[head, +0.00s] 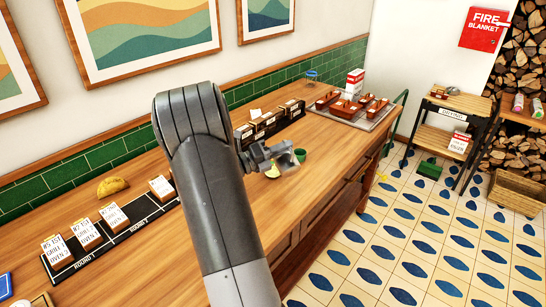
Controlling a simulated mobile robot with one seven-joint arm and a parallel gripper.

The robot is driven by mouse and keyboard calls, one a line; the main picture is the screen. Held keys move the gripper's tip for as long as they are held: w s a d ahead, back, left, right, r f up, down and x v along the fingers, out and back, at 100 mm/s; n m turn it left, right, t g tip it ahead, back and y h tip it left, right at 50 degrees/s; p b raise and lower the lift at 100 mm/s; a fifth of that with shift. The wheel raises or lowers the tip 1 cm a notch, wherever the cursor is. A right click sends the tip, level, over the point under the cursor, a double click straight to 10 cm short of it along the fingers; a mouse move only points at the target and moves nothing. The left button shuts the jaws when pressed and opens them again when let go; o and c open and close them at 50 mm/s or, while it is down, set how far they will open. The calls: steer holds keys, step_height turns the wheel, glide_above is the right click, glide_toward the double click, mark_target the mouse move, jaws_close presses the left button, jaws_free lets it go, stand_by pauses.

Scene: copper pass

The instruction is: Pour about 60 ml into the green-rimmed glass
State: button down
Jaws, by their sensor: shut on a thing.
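My gripper (270,154) is above the wooden counter near the middle of the view, partly hidden behind my arm. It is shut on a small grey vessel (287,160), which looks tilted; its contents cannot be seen. A small green round thing (300,154) shows just to the right of the vessel, and may be the green-rimmed glass, but its shape is too small to tell. A pale yellow-green thing (273,172) lies below the gripper. I cannot tell whether any liquid is flowing. A blue-rimmed glass (311,78) stands far back by the wall.
The wooden counter (330,160) is clear to the right of the gripper. A dark rack (270,122) stands behind it. A grey tray (376,122) holds several brown containers. Cards on black strips (100,238) and a yellow folded item (113,186) lie at left.

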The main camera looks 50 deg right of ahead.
mark_target(289, 167)
steer(key=shift+w+d+r+n, duration=0.15)
steer(key=shift+w+r+n, duration=0.25)
steer(key=shift+n, duration=0.2)
stand_by(0.6)
steer(key=shift+w+d+r+n+h, duration=0.2)
steer(key=shift+w+d+n+h, duration=0.1)
steer(key=shift+w+n, duration=0.3)
stand_by(0.4)
steer(key=s+f+m, duration=0.1)
steer(key=s+a+f+m, duration=0.1)
steer(key=m, duration=0.1)
steer(key=shift+s+a+m+y, duration=0.1)
steer(key=shift+s+m+y, duration=0.2)
steer(key=shift+y, duration=0.1)
steer(key=shift+s+a+f+m+g+y, duration=0.15)
steer(key=shift+s+f+m, duration=0.3)
steer(key=shift+m, duration=0.3)
steer(key=shift+s+a+f+m+g+y, duration=0.1)
steer(key=shift+s+f+m+g+y, duration=0.15)
steer(key=shift+f+m, duration=0.4)
steer(key=shift+s+a+f+m+g+y, duration=0.15)
steer(key=shift+s+f+m, duration=0.2)
steer(key=shift+m, duration=0.55)
